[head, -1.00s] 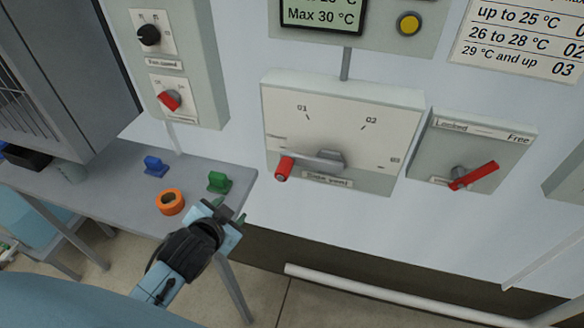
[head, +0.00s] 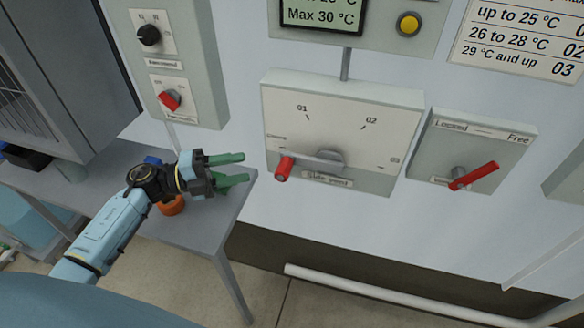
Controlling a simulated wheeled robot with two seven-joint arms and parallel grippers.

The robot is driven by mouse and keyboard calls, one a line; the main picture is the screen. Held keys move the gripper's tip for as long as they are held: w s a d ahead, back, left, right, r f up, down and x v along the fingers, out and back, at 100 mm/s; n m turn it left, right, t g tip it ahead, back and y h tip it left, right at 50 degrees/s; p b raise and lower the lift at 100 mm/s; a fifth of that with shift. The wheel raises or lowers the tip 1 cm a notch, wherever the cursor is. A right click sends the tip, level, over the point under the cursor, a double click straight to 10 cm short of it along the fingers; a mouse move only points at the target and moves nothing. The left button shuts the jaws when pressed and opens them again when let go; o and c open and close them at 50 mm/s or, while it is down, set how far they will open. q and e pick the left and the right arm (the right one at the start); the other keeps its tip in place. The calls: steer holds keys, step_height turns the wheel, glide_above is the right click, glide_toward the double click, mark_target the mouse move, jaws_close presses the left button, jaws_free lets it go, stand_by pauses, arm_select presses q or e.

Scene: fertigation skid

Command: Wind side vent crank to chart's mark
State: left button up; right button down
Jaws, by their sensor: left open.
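The side vent crank (head: 318,160) is on a pale wall box (head: 342,115) in the head view. Its arm points left toward the closed mark, and its red knob (head: 284,168) is at the left end. The dial has marks 01, 02 and 03. The chart (head: 522,40) at the upper right lists up to 25 °C, 26 to 28 °C as 02, and 29 °C and up as 03. A display (head: 322,14) reads Max 30 °C. My left gripper (head: 240,169) is open and empty, left of the red knob and apart from it. My right gripper is not in view.
A switch panel (head: 172,70) is at the upper left. A grey table (head: 205,225) holds an orange ring (head: 172,206) and a blue item (head: 152,160). A white rail (head: 400,297) runs low.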

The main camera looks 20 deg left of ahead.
mark_target(309, 168)
arm_select(q)
steer(key=w+d+p, duration=0.1)
steer(key=w+d, duration=0.1)
steer(key=d, duration=0.3)
steer(key=w+d+m+g, duration=0.1)
steer(key=w+d, duration=0.2)
steer(key=d, duration=0.3)
steer(key=shift+w+d+f+h+p, duration=0.2)
steer(key=shift+w+f+h+p, duration=0.1)
steer(key=shift+p, duration=0.1)
jaws_close()
